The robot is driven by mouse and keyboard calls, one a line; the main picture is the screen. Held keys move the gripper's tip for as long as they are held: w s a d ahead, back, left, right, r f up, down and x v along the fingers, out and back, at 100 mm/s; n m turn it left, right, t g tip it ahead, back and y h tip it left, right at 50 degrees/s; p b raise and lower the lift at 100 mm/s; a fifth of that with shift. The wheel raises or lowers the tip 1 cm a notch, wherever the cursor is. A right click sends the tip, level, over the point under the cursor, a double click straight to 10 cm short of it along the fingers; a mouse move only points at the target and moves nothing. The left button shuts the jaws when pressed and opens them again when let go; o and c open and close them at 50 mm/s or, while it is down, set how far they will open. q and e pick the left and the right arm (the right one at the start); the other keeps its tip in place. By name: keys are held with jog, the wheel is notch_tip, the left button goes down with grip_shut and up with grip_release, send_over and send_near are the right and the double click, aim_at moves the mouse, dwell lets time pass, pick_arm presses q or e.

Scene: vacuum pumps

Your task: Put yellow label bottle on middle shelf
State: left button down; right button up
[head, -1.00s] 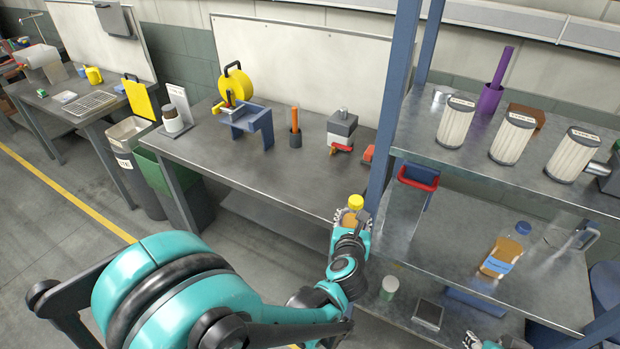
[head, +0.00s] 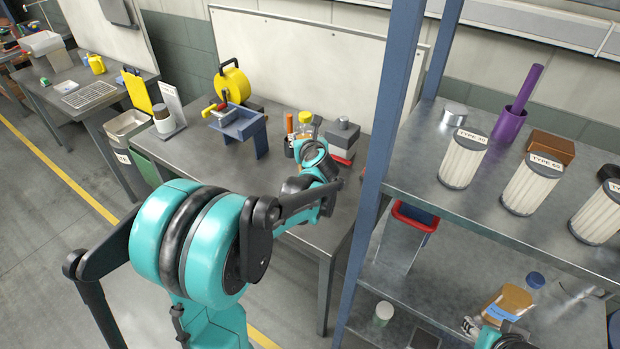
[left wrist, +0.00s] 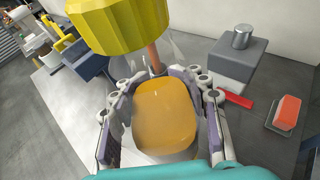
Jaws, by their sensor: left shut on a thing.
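The held bottle (head: 304,132) has a yellow cap and amber contents. It stands over the workbench top, near the grey block device, in the head view. My left gripper (head: 308,147) is shut around its body. In the left wrist view the bottle's amber body (left wrist: 165,112) lies between the fingers, with the cap (left wrist: 120,24) above. Its label is not visible. The middle shelf (head: 445,272) of the rack is at the right. My right gripper (head: 487,334) shows partly at the lower edge, in front of a blue-label bottle (head: 505,302); its jaws are not clear.
A rack post (head: 385,150) stands between the bench and the shelves. A red-rimmed bin (head: 408,235) occupies the middle shelf's left end. A yellow reel (head: 233,86) and blue stand (head: 245,128) are on the bench (head: 200,160).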

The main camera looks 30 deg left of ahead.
pick_arm(q)
notch_tip(320, 180, down, 5)
jog(key=shift+r+b, duration=0.1)
jog(key=shift+b, duration=0.8)
jog(key=shift+f+b, duration=0.8)
jog(key=shift+f, duration=1.4)
jog(key=shift+s, duration=0.1)
jog(key=c, duration=0.8)
grip_release()
jog(key=shift+f, duration=0.1)
